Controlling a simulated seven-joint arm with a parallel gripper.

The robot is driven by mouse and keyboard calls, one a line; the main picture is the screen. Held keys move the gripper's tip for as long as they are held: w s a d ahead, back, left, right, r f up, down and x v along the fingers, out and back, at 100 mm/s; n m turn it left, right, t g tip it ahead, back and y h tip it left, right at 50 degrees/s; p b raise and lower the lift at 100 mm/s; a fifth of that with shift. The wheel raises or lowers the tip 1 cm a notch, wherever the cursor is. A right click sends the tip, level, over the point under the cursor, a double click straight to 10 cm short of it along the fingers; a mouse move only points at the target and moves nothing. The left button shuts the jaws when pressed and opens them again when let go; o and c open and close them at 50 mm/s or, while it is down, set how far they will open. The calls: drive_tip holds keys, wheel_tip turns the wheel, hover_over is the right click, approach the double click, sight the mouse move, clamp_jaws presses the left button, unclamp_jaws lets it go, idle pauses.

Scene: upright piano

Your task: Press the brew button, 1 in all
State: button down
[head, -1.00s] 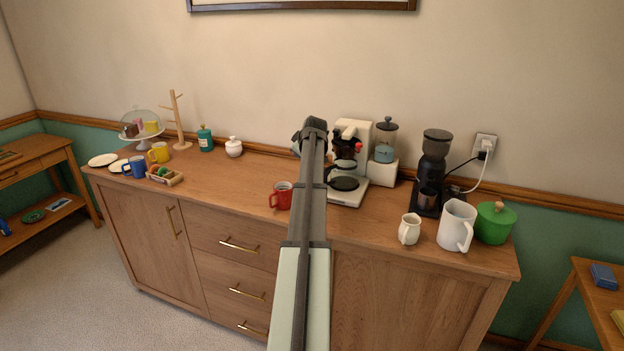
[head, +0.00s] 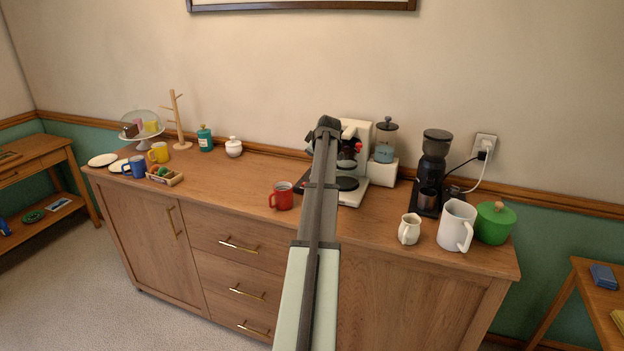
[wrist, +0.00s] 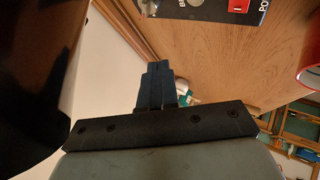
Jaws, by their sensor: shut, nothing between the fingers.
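The white and black coffee maker (head: 357,132) stands at the back of the sideboard, partly hidden behind my arm in the head view. In the wrist view, part of a dark control panel (wrist: 215,8) shows at the top edge, with a red switch (wrist: 238,5) beside lettering that starts "PO". A pale round button (wrist: 194,3) is cut off by the top edge, near lettering that starts with "B"; its full label is out of view. My gripper (wrist: 157,72) is shut and empty, its fingertips apart from the panel in the picture. In the head view its fingers are hidden.
A red mug (head: 282,196) stands left of my arm. A blender-like jar (head: 385,140), a black grinder (head: 434,160), a small creamer (head: 409,229), a white pitcher (head: 456,225) and a green pot (head: 494,223) stand to the right. A large dark rounded object (wrist: 30,75) fills the wrist view's left side.

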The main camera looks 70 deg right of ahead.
drive_tip(key=shift+f, duration=3.75)
drive_tip(key=shift+f, duration=0.2)
drive_tip(key=shift+f, duration=0.25)
drive_tip(key=shift+f, duration=0.4)
drive_tip(key=shift+r, duration=0.8)
drive_tip(key=shift+r, duration=2.55)
